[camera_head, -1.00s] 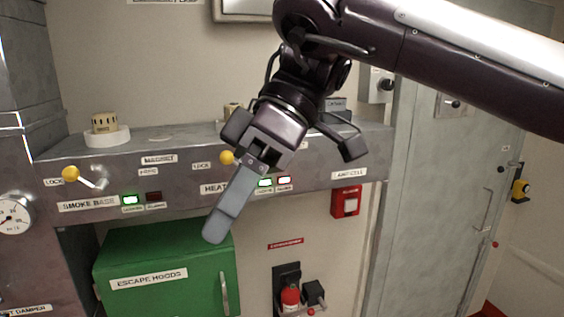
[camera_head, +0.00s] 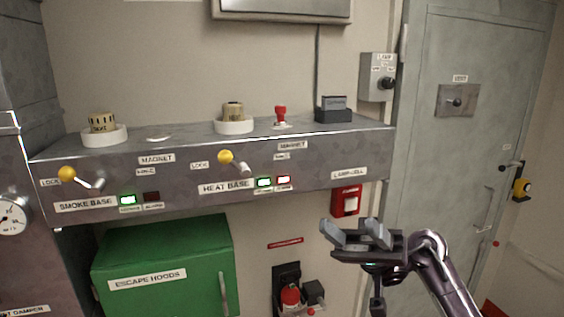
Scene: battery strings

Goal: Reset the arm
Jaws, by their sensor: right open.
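My right gripper (camera_head: 358,232) is at the lower right of the head view, below the shelf front and in front of the wall beside the grey door. Its two grey fingers stand apart and nothing is between them. My right arm bends up to it from the bottom edge. It touches none of the shelf items. My left gripper is not in view.
A metal shelf (camera_head: 345,152) holds a smoke-base detector (camera_head: 103,124), a heat-base detector (camera_head: 233,112), a red item (camera_head: 280,116) and a dark box (camera_head: 333,110). Below are a green cabinet (camera_head: 165,250) and a red call point (camera_head: 346,201). A grey door (camera_head: 440,160) stands right.

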